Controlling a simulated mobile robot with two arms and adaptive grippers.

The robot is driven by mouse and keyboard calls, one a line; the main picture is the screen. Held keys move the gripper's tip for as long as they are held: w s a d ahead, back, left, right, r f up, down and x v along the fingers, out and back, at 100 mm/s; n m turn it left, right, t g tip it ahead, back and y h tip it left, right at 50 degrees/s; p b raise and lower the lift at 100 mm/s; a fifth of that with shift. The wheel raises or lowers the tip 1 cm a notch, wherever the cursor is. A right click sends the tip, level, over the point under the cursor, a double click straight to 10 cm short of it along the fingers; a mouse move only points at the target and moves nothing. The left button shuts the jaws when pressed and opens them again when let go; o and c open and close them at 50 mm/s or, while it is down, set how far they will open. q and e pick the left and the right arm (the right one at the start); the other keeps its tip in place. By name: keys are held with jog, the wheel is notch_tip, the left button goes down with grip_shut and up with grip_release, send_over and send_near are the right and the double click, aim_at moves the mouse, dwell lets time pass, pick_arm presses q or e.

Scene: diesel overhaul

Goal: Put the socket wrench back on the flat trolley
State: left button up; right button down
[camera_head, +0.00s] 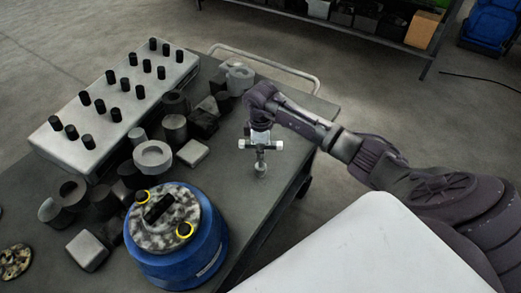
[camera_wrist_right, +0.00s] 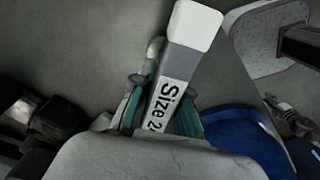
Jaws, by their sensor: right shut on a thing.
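The socket wrench (camera_wrist_right: 178,72) is a grey-white bar with a pale block end and a "Size 2" label, partly cut off, in the right wrist view. My right gripper (camera_wrist_right: 162,118) is shut on it, with teal finger pads on both sides. In the head view my right gripper (camera_head: 261,145) points down above the right part of the dark flat trolley (camera_head: 283,170). The wrench's lower part (camera_head: 261,166) shows below the fingers; I cannot tell whether it touches the top. My left gripper is not in view.
A blue drum-like part (camera_head: 178,262) stands at the trolley's front. A pale block with several black pegs (camera_head: 75,150) lies at the left. Several grey metal parts, including a ring (camera_head: 153,155), crowd the middle. The right strip of the top is mostly bare.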

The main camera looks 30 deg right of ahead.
jog(key=shift+f+b, duration=0.6)
jog(key=shift+f, duration=0.45)
jog(key=c, duration=0.5)
grip_release()
jog(key=shift+r, duration=0.1)
notch_tip(320, 180, up, 9)
jog(key=p, duration=0.8)
